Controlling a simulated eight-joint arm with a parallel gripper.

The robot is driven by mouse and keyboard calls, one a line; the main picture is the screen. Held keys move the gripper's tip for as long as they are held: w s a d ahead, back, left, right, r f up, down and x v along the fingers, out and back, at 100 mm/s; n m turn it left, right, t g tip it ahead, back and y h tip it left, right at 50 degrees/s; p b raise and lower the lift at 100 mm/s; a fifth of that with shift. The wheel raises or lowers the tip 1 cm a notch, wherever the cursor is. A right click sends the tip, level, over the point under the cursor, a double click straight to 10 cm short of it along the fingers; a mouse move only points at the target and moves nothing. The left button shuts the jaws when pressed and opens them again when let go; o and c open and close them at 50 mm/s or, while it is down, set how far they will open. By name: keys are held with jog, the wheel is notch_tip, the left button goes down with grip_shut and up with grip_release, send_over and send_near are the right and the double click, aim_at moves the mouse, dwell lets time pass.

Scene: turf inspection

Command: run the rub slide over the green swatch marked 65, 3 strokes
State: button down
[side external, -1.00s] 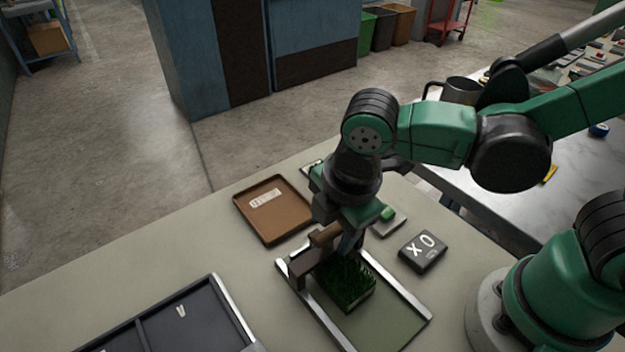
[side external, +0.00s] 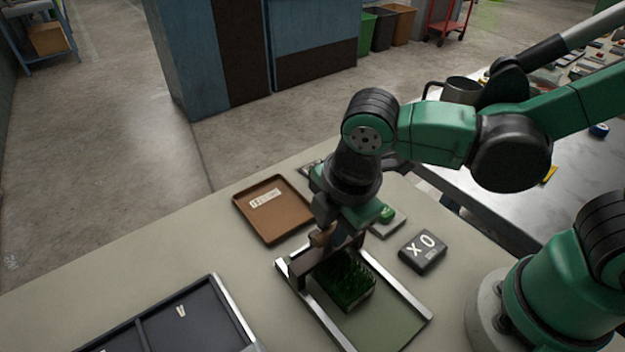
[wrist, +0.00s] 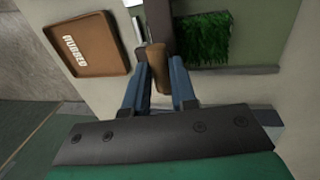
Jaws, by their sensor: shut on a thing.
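The green swatch (side external: 348,283) is a square of grass-like turf between two pale rails (side external: 400,297); I cannot read a 65 on it. The dark brown rub slide (side external: 300,266) bridges the rails at the swatch's far end. My gripper (side external: 333,236) is shut on the slide's brown upright handle. In the wrist view, my blue fingers (wrist: 160,88) close around the handle (wrist: 157,60), with the swatch (wrist: 207,40) just to the right. The slide's underside and any contact with the turf are hidden.
A brown tray (side external: 290,233) labelled RUBBED in the wrist view lies behind the rails. A dark block (side external: 422,251) marked X0 sits to the right. A dark divided tray (side external: 228,307) stands front left.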

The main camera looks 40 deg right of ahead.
dwell(0.8)
jog(key=s, duration=1.1)
jog(key=shift+s+a, duration=0.1)
jog(key=shift+s, duration=0.65)
jog(key=c, duration=0.7)
grip_release()
jog(key=shift+s+r, duration=0.2)
jog(key=shift+r, duration=0.7)
jog(key=shift+s+r, duration=0.15)
jog(key=shift+r, duration=0.8)
jog(key=shift+s+r, duration=0.2)
jog(key=shift+r, duration=0.7)
jog(key=shift+w, duration=0.1)
